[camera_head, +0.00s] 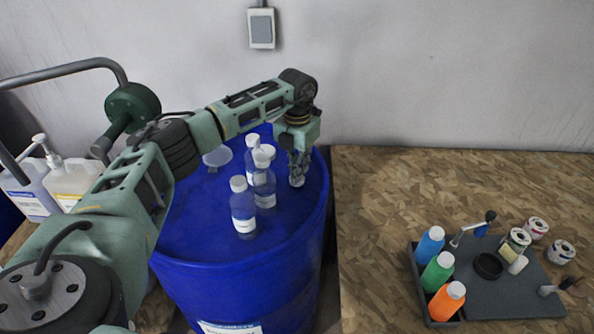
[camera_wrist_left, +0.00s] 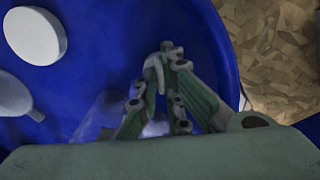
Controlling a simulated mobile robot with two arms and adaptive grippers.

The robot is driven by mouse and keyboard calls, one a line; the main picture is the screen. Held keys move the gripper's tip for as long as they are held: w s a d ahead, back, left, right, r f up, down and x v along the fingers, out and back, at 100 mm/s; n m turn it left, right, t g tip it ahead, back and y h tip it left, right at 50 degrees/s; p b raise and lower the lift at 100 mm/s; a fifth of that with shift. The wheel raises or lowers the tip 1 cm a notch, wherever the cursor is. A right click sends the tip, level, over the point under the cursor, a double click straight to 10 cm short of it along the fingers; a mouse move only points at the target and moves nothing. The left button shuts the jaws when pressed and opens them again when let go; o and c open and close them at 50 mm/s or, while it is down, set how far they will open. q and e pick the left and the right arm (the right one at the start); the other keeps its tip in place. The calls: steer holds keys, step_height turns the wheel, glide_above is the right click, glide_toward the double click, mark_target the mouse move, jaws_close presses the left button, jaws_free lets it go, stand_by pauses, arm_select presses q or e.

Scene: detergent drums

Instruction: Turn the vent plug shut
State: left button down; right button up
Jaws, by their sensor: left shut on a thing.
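A blue drum (camera_head: 200,225) stands left of the middle, its top facing up. It also fills much of the left wrist view (camera_wrist_left: 215,40). My left gripper (camera_head: 297,181) points down at the right part of the drum's top, close to the rim. In the left wrist view its fingers (camera_wrist_left: 165,60) are drawn together. The vent plug cannot be made out; the fingers hide what is between them. My right gripper is in neither view.
Clear bottles with white caps (camera_head: 243,215) stand on the drum, left of the gripper. A wooden worktop (camera_head: 390,200) at right bears a dark tray (camera_head: 510,295) with coloured bottles (camera_head: 439,270).

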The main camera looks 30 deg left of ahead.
arm_select(q)
steer(key=m+b, duration=0.1)
steer(key=m, duration=0.5)
steer(key=m+b, duration=0.1)
steer(key=m, duration=0.4)
steer(key=shift+r, duration=0.1)
steer(key=shift+m, duration=0.6)
steer(key=c, duration=1.9)
jaws_free()
step_height(320, 180, up, 12)
